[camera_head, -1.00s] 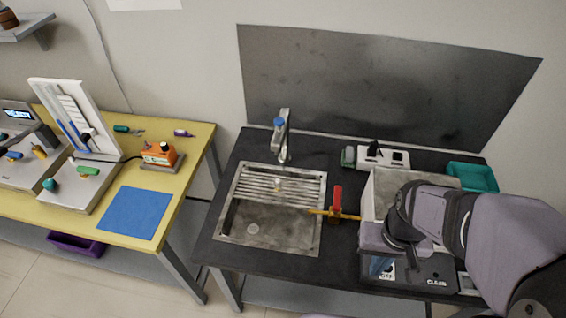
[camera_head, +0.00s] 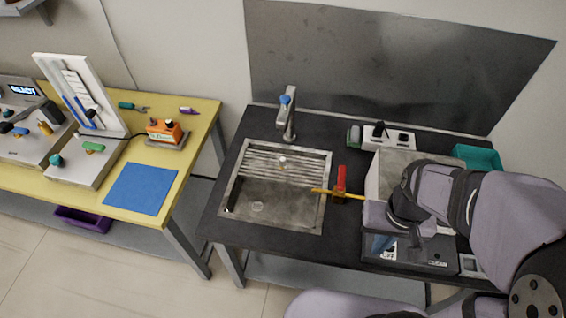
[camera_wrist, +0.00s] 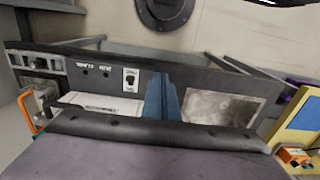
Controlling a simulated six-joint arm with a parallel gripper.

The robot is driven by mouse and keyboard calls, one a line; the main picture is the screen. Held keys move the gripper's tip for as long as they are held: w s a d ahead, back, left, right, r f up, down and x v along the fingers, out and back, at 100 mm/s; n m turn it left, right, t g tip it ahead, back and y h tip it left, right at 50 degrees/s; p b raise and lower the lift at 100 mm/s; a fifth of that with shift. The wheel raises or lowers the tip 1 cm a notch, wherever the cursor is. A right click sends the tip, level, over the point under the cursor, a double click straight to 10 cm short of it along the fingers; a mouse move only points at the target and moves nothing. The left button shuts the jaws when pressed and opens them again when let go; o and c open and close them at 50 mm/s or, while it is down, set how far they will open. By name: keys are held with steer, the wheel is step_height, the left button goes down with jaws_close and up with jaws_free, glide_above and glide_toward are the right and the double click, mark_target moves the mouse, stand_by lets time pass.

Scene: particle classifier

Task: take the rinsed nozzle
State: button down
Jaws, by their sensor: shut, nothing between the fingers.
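A small pale piece, perhaps the nozzle (camera_head: 282,162), sits on the slatted rack at the back of the sink (camera_head: 228,200) in the head view; it is too small to be sure. My gripper (camera_head: 383,244) is right of the sink, low at the front of the grey box-shaped machine (camera_head: 373,180). Its blue fingers also show in the wrist view (camera_wrist: 163,98), closed together with nothing between them. The nozzle is well to the left of my gripper and is not clear in the wrist view.
A faucet (camera_head: 288,115) stands behind the sink. A red and yellow handle (camera_head: 341,182) sticks out between sink and machine. A teal tray (camera_head: 477,156) and a white unit (camera_head: 389,138) stand behind the machine. A yellow table (camera_head: 190,145) is at left.

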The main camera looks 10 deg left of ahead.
steer(key=c, duration=1.4)
jaws_free()
